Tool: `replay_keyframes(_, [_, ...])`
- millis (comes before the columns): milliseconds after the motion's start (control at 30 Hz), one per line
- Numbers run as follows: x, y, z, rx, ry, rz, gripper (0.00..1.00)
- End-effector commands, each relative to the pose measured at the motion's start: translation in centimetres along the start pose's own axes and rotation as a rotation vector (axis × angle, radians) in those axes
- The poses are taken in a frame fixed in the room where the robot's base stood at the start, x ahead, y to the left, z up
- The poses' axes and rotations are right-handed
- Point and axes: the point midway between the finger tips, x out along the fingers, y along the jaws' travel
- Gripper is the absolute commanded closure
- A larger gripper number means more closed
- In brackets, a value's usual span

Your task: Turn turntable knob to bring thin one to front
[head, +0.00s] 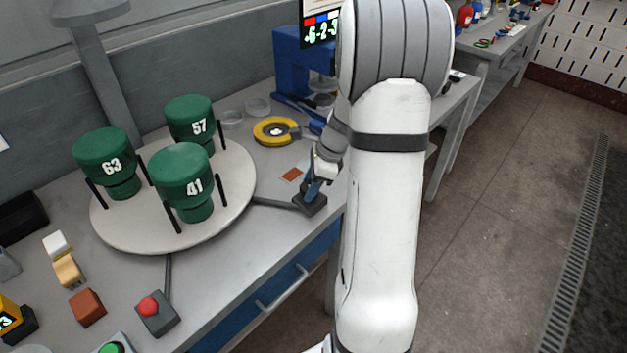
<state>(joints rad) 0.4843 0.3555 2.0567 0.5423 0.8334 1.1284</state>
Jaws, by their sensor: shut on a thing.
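A round pale turntable (237,170) on the bench carries three green, dark-topped cylinders on narrower stems. Cylinder 63 (105,150) is at the left, cylinder 57 (190,118) at the back and cylinder 41 (181,172) at the front right. Which is thinnest is hard to tell. Short black posts stand around them. A dark box with a blue knob (311,189) sits right of the turntable, joined to it by a dark bar. My gripper (316,181) is at this knob and shut on it; my arm hides part of the fingers.
A box with a red button (149,306) stands at the front, linked to the turntable. Coloured blocks (87,306) lie at the left. The floor at right is open.

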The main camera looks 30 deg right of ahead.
Motion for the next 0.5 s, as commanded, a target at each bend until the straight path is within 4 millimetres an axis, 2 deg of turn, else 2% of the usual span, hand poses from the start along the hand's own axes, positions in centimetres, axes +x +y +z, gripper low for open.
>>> replay_keyframes(33, [-0.34, -0.53, -0.04, 0.000, 0.003, -0.018, 0.76])
replay_keyframes(167, [-0.35, -0.55, -0.02, 0.001, 0.002, -0.019, 0.76])
replay_keyframes(200, [-0.36, -0.55, -0.01, 0.002, 0.002, -0.019, 0.50])
replay_keyframes(400, [-0.25, -0.40, 0.01, 0.002, 0.001, -0.014, 0.34])
replay_keyframes(500, [-0.20, -0.32, 0.01, 0.003, 0.001, -0.012, 0.32])
